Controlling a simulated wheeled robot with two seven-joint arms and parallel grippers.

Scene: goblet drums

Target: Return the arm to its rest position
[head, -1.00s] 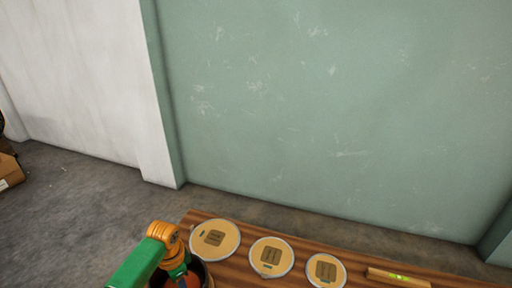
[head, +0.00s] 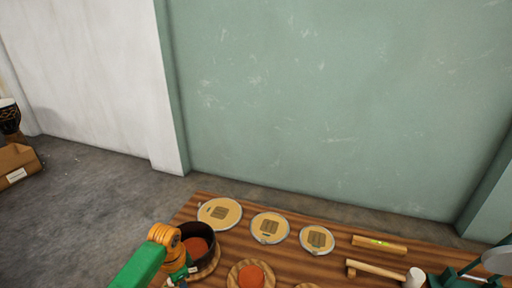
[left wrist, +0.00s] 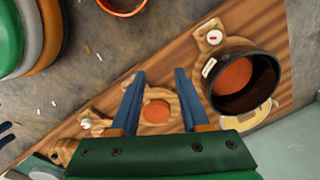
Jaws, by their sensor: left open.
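My left arm comes in from the lower left of the head view, and its gripper (head: 178,280) is at the bottom edge there, mostly cut off. In the left wrist view my left gripper (left wrist: 157,80) is open, its two blue fingers apart with nothing held between them. Beyond the fingers, a round wooden holder with an orange-brown disc (left wrist: 156,112) shows on the table. Beside it, a dark bowl-like pot (left wrist: 264,98) with an orange-brown inside stands on a wooden base. My right gripper is not in view.
The wooden table (head: 330,262) bears several round pale drumheads (head: 219,212) along its back, a wooden bar (head: 379,244), a mallet (head: 375,269) and a green stand (head: 455,279) at right. A cardboard box (head: 17,164) and a drum (head: 9,116) stand on the floor at far left.

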